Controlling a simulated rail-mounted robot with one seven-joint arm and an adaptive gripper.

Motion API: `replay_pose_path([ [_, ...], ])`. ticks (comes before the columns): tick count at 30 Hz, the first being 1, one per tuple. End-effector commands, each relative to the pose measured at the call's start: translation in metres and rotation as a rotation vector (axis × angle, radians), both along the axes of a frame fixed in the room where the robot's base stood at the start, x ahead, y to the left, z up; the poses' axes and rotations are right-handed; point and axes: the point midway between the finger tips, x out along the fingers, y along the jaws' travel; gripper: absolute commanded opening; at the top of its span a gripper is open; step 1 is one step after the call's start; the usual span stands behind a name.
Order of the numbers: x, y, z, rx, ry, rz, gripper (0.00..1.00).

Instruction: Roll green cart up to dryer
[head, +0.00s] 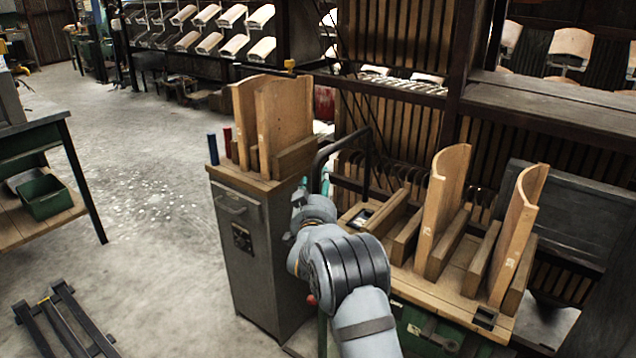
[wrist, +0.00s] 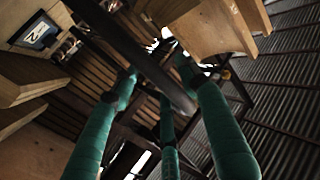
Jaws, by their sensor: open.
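The green cart (head: 415,318) is at the lower right of the head view, with a wooden top holding upright curved boards (head: 443,205) between wooden blocks. Its dark tubular handle (head: 341,137) rises at the top's left end. My gripper (head: 312,188) is beside the handle's left upright, partly hidden by my arm. In the wrist view, my open gripper (wrist: 158,82) has its green fingers spread around a dark bar (wrist: 135,50), which looks like the handle. Contact cannot be told. A label with a 2 (wrist: 37,35) shows there too. I cannot tell which structure is the dryer.
A grey cabinet (head: 245,255) with curved boards and blue and red cylinders stands just left of my gripper. A dark slatted frame (head: 510,150) stands behind the cart. A workbench (head: 35,135) and low black frame (head: 62,320) are left. Open concrete floor (head: 150,220) lies between.

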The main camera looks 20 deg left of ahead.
Motion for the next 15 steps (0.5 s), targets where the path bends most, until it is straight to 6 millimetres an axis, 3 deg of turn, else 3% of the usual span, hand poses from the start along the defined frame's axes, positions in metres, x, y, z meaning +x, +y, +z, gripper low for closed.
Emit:
replay_pose_path([
  [10,0.003,0.0005,0.0001,0.0,0.0,0.0,0.43],
  [15,0.0029,0.0005,0.0001,0.0,0.0,0.0,0.33],
])
